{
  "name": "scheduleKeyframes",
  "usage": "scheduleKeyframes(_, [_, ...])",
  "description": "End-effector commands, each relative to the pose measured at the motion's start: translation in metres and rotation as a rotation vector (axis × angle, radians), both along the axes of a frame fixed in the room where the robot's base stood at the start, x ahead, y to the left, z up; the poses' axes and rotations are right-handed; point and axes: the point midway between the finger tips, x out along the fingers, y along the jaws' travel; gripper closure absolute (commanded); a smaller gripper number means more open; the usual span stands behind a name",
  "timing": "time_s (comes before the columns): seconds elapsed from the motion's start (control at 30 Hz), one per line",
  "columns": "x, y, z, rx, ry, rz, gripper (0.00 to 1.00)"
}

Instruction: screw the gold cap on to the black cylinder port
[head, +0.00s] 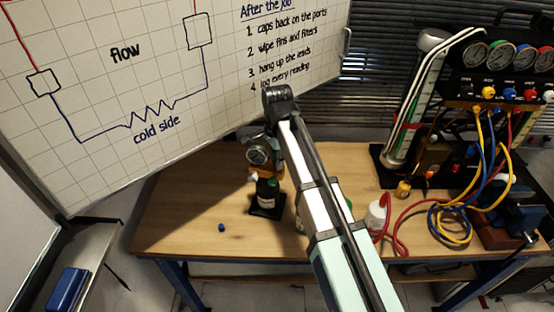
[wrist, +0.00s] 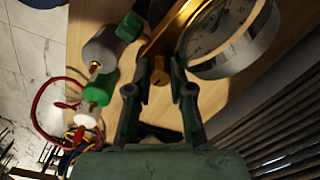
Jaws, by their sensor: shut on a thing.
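My gripper (wrist: 161,74) is shut on a small gold piece, which I take to be the gold cap (wrist: 160,73). The cap shows between the two fingertips in the wrist view, close against a gold manifold body (wrist: 178,28) with a round gauge (wrist: 222,35). I cannot tell whether cap and body touch. In the head view the black cylinder (head: 268,189), with a pale label, stands upright on a black base under the gauge assembly (head: 258,155). My gripper is hard to make out there, and the cylinder's port is not clearly visible.
A small blue cap (head: 221,228) lies on the wooden bench (head: 180,205). Hoses (head: 455,215) and a gauge panel (head: 500,85) occupy the right. The bench's left part is mostly clear.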

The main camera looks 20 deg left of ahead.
Motion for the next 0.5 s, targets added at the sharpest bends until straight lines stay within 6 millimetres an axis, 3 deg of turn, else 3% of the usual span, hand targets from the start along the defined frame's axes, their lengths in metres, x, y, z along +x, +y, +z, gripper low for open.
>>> scheduleKeyframes(0.23, [-0.0011,-0.0008,-0.0003,-0.002,0.004,-0.046,1.0])
scheduleKeyframes(0.5, [-0.0017,-0.0011,-0.0002,-0.003,0.005,-0.344,1.0])
